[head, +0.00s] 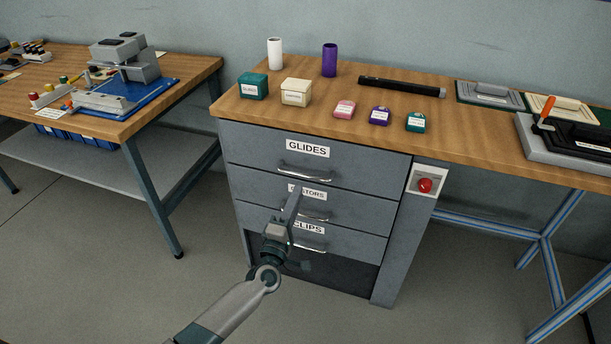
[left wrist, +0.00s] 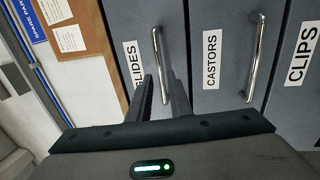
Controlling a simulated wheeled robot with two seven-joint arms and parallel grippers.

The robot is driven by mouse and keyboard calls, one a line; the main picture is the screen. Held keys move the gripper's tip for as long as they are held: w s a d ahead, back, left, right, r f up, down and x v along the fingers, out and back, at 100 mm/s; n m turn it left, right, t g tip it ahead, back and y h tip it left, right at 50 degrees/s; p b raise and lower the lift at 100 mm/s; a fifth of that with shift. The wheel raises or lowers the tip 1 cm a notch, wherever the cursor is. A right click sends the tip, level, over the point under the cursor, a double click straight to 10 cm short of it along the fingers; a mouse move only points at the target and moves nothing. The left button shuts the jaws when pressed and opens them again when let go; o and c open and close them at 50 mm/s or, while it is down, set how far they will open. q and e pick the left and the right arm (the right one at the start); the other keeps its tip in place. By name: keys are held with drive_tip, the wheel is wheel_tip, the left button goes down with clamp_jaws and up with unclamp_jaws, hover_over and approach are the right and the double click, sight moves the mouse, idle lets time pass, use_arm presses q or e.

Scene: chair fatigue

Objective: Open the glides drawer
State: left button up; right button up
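The glides drawer (head: 255,150) is the top drawer of a grey cabinet under the wooden bench, and it is shut. Its curved metal handle (head: 305,175) sits below the GLIDES label. My left gripper (head: 296,190) is in front of the cabinet, its fingertips just below that handle in the head view. In the left wrist view the two fingers (left wrist: 159,88) stand apart, with the glides handle (left wrist: 158,50) showing in the gap between them. I cannot tell whether they touch it. My right gripper is not in view.
The castors drawer (head: 260,185) and clips drawer (head: 340,246) below are shut. A red button (head: 425,185) is on the panel to the right. Small boxes, a white cylinder (head: 275,53) and a purple one (head: 330,60) stand on the bench. Another table (head: 195,75) is at left.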

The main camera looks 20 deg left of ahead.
sight(306, 176)
use_arm(q)
drive_tip(key=w, duration=0.2)
drive_tip(key=w+r, duration=0.1)
drive_tip(key=w, duration=0.5)
drive_tip(key=shift+w+d+r, duration=0.1)
drive_tip(key=shift+d+r, duration=0.05)
drive_tip(key=shift+r, duration=0.15)
clamp_jaws()
